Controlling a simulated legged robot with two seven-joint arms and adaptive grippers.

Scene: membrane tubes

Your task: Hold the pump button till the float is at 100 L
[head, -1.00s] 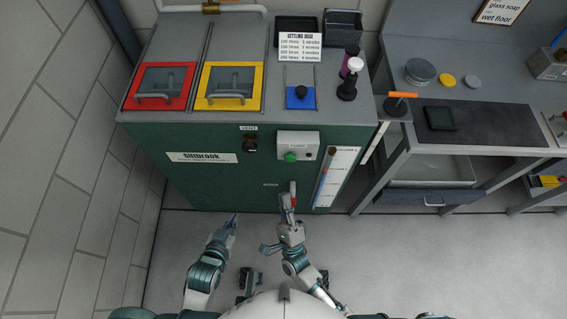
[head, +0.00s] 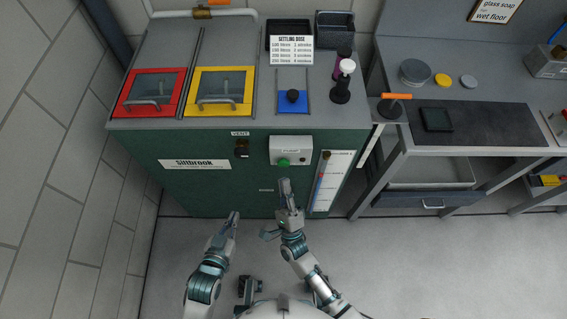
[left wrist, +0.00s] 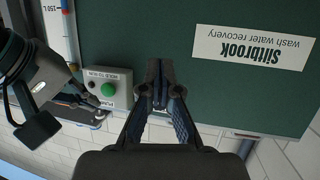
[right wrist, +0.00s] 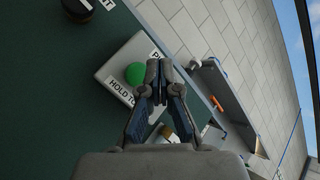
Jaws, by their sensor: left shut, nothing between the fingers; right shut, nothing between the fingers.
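The green pump button (head: 284,161) sits on a pale box (head: 304,143) on the green tank front. It also shows in the left wrist view (left wrist: 108,90) and the right wrist view (right wrist: 135,73). My right gripper (head: 285,182) is shut and empty, just below the button in the head view; contact is not visible. In the right wrist view its fingertips (right wrist: 157,68) appear beside the button. My left gripper (head: 236,214) is shut and empty, lower and left of the box. The level gauge (head: 331,182) stands right of the box; its float reading is too small to tell.
A dark vent knob (head: 241,152) is left of the pump box. Red (head: 126,106) and yellow (head: 241,107) framed hatches, a blue slide (head: 292,107) and a dosing card (head: 291,50) are on the tank top. A grey bench (head: 450,150) stands right. The floor in front is clear.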

